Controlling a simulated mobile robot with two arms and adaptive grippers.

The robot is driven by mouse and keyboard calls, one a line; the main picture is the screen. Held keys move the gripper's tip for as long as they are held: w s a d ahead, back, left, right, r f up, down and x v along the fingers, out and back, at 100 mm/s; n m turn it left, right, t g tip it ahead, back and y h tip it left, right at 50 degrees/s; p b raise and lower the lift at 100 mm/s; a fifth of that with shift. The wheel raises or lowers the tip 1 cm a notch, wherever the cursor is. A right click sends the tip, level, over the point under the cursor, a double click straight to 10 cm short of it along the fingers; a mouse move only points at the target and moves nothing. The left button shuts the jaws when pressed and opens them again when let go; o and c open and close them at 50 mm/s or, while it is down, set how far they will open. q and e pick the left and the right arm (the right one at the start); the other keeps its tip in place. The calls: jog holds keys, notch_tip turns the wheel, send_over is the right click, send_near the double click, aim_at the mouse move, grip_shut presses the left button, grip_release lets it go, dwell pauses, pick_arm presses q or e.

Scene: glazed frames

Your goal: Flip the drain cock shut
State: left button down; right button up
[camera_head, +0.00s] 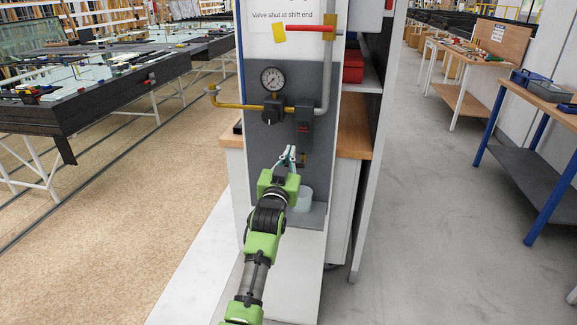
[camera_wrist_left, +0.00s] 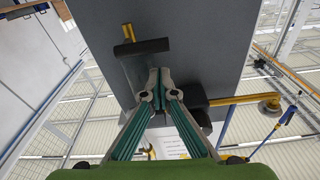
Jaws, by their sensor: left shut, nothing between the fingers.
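The drain cock (camera_head: 301,159), small in the head view, sits low on the grey panel (camera_head: 262,172) under the dark filter unit (camera_head: 304,125). In the left wrist view, which shows the panel upside down, a brass stub (camera_wrist_left: 127,31) with a dark crosswise bar (camera_wrist_left: 140,47) appears to be the cock and its lever. My left gripper (camera_head: 288,152) is shut and empty, just left of the cock in the head view. Its fingertips (camera_wrist_left: 160,77) are beside the bar in the wrist view; contact cannot be told. My right gripper is not in view.
A pressure gauge (camera_head: 272,78), a yellow pipe (camera_head: 238,105) and a black knob (camera_head: 272,114) lie above my gripper. A red lever (camera_head: 308,28) is higher up. A pale cup (camera_head: 304,199) stands below on a grey ledge (camera_head: 312,217).

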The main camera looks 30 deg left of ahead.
pick_arm(q)
jog(key=r+b+v, duration=0.1)
jog(key=b+v, duration=0.1)
jog(key=v, duration=0.7)
jog(key=shift+s+d, duration=0.3)
jog(key=shift+s, duration=0.1)
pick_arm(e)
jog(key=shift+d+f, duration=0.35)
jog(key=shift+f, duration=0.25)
